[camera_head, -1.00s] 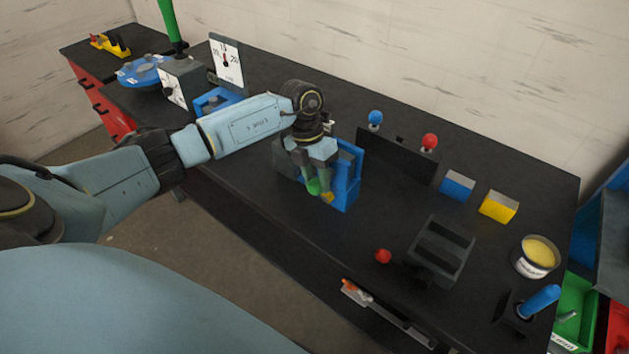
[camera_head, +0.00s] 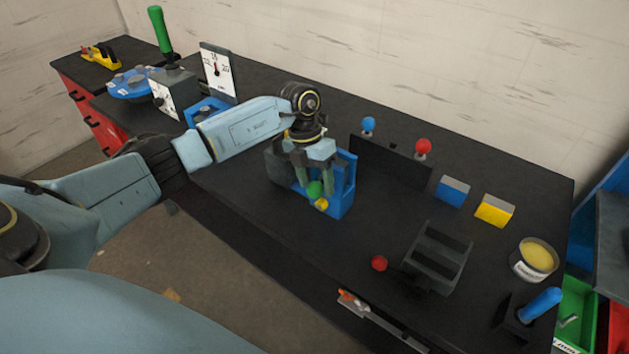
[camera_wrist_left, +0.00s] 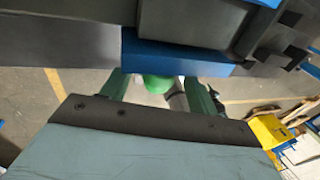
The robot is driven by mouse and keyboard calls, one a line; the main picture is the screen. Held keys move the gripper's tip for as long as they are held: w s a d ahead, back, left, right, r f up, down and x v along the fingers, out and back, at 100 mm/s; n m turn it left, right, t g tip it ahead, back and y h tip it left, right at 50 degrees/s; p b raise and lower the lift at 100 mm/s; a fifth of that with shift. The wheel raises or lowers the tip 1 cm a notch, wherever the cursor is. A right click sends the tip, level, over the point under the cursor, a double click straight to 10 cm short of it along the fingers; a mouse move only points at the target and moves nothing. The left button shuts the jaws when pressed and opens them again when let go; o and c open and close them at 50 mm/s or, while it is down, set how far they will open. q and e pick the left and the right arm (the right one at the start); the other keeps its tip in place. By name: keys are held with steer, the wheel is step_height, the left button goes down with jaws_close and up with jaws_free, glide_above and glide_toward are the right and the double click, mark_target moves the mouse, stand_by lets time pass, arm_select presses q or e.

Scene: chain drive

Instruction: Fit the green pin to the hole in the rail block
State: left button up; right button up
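The green pin (camera_head: 315,189) shows as a rounded green end between my left gripper's fingers, at the front face of a blue and grey block assembly (camera_head: 343,187), which seems to be the rail block. My left gripper (camera_head: 314,188) reaches down over this assembly. In the left wrist view its green fingers (camera_wrist_left: 157,95) stand apart, with a visible gap beside the green end (camera_wrist_left: 157,84). A grey cylinder (camera_wrist_left: 178,101) lies close to the right finger. The blue block edge (camera_wrist_left: 170,58) is just beyond. The hole is hidden, and how deep the pin sits cannot be seen. My right gripper is out of view.
A dark panel with blue and red knobs (camera_head: 423,146) stands to the right of the assembly. A blue block (camera_head: 453,190), a yellow block (camera_head: 494,210), a dark tray (camera_head: 437,258) and a tin (camera_head: 535,260) lie farther right. Bare table lies between.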

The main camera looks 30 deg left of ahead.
arm_select(q)
steer(key=b+v, duration=0.1)
steer(key=v, duration=1.2)
steer(key=shift+r, duration=0.2)
